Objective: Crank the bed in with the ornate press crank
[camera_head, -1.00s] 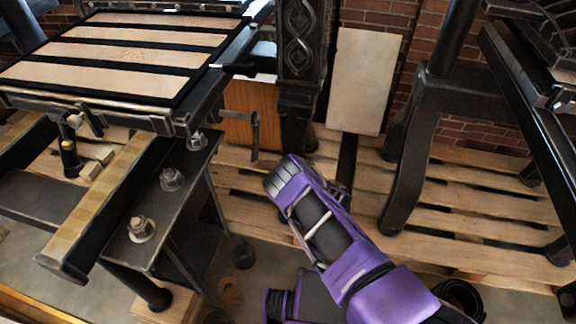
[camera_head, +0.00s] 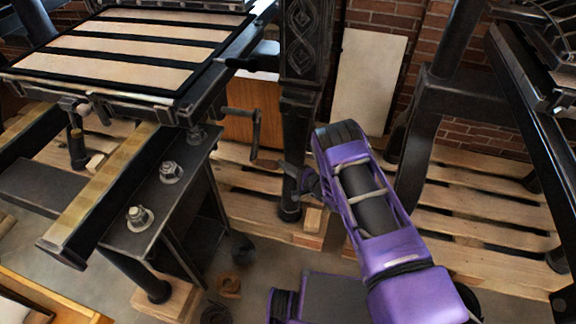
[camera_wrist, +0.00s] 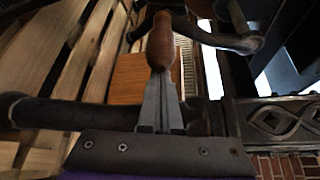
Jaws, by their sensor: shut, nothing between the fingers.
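The ornate press has a dark carved post (camera_head: 303,45), whose scroll pattern also shows in the wrist view (camera_wrist: 285,122). Its crank (camera_head: 256,130) is a dark bent bar below the bed, left of the post. In the wrist view the crank's brown wooden handle (camera_wrist: 160,42) stands straight ahead of my fingertips, which overlap its near end; whether they touch cannot be told. My gripper (camera_head: 285,168) is shut and empty, reaching leftward near the handle end. The bed (camera_head: 215,92), with pale strips in black frames on it, lies at upper left.
The post's lower leg (camera_head: 291,185) stands close to my gripper. A second press frame (camera_head: 450,105) rises on the right. Wooden pallets (camera_head: 460,225) cover the floor behind. A rail with bolts (camera_head: 140,218) lies left. A pale board (camera_head: 370,75) leans on the brick wall.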

